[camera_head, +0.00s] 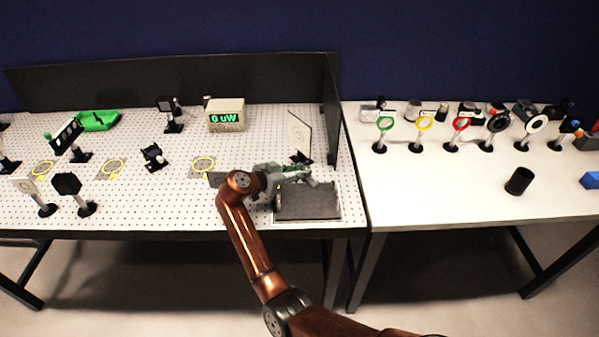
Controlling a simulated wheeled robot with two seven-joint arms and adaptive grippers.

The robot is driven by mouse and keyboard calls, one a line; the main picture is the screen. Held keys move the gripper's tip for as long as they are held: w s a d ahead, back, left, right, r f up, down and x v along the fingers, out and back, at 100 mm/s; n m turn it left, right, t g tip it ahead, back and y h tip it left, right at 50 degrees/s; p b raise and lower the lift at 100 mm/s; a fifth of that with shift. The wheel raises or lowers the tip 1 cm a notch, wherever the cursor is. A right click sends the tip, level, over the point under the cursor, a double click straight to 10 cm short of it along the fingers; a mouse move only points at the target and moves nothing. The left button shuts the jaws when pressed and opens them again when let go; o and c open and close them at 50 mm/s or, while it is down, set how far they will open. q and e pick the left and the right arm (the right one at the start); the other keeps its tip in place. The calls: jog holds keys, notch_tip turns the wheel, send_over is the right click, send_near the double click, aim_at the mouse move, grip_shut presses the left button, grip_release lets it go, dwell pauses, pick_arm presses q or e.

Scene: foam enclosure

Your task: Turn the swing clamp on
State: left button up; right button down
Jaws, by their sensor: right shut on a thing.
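My right arm reaches up from the bottom of the head view and bends over the front edge of the perforated table. Its grey gripper (302,178) points right, above a dark flat foam plate (310,207) at the table's front right. The gripper is shut on a small part there, which looks to be the swing clamp. The clamp is small and largely hidden by the gripper and wrist, so its angle cannot be told. My left gripper is not in view.
A white upright panel (301,136) on a post stands just behind the gripper. A black wall (331,110) closes the table's right side. A meter (226,115) reading 0 uW stands at the back. The right table (440,190) holds several ring mounts and a black cup (519,181).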

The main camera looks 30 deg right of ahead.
jog(key=c, duration=1.7)
grip_release()
jog(key=shift+o, duration=0.2)
jog(key=v, duration=1.2)
